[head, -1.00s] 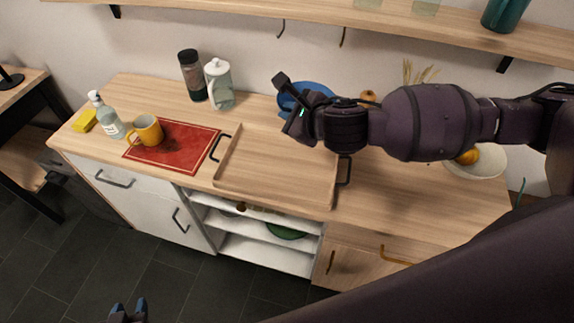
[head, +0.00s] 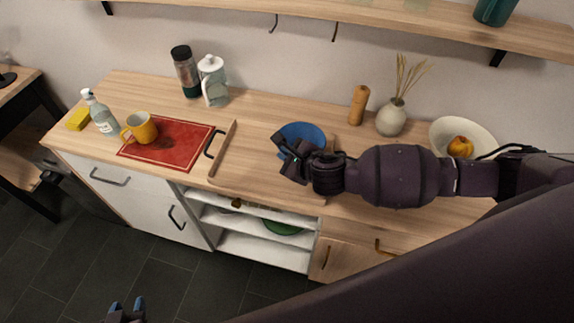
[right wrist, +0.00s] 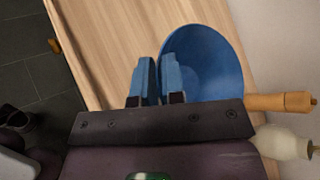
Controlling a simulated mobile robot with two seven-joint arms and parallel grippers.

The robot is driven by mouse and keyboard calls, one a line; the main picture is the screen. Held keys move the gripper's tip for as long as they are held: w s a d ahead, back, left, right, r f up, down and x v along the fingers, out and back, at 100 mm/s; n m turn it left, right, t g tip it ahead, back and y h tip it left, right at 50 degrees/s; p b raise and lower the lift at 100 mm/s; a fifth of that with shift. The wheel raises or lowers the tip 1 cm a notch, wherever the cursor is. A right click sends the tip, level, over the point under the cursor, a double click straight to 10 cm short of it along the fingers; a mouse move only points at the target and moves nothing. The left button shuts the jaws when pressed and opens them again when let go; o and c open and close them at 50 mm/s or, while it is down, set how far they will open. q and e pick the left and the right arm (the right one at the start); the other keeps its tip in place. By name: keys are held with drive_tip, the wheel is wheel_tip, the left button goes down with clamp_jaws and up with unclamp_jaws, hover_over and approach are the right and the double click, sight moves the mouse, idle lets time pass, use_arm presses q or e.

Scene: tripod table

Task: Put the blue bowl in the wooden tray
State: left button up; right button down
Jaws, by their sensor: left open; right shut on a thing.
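The blue bowl (head: 303,132) is at the back right of the wooden tray (head: 245,165) in the head view, overlapping its far edge. I cannot tell whether it touches the tray or hangs above it. My right gripper (head: 281,147) is shut on the bowl's near rim. The right wrist view shows the bowl (right wrist: 208,62) beside the two blue fingers (right wrist: 157,80), with the rim between them. My arm hides the tray's right side. My left gripper (head: 126,308) is open and empty at the bottom of the head view, low in front of the counter.
Left of the tray, a yellow mug (head: 141,127) stands on a red mat (head: 170,147). Behind are a dark jar (head: 186,72) and a white-lidded jug (head: 212,82). To the right are a wooden mill (head: 358,105), a vase (head: 391,118) and a white fruit bowl (head: 478,135).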

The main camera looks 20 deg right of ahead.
drive_tip(key=shift+f, duration=2.55)
drive_tip(key=shift+f, duration=0.15)
drive_tip(key=c, duration=1.2)
unclamp_jaws()
drive_tip(key=shift+r, duration=0.2)
drive_tip(key=v, duration=1.2)
drive_tip(key=shift+f, duration=0.15)
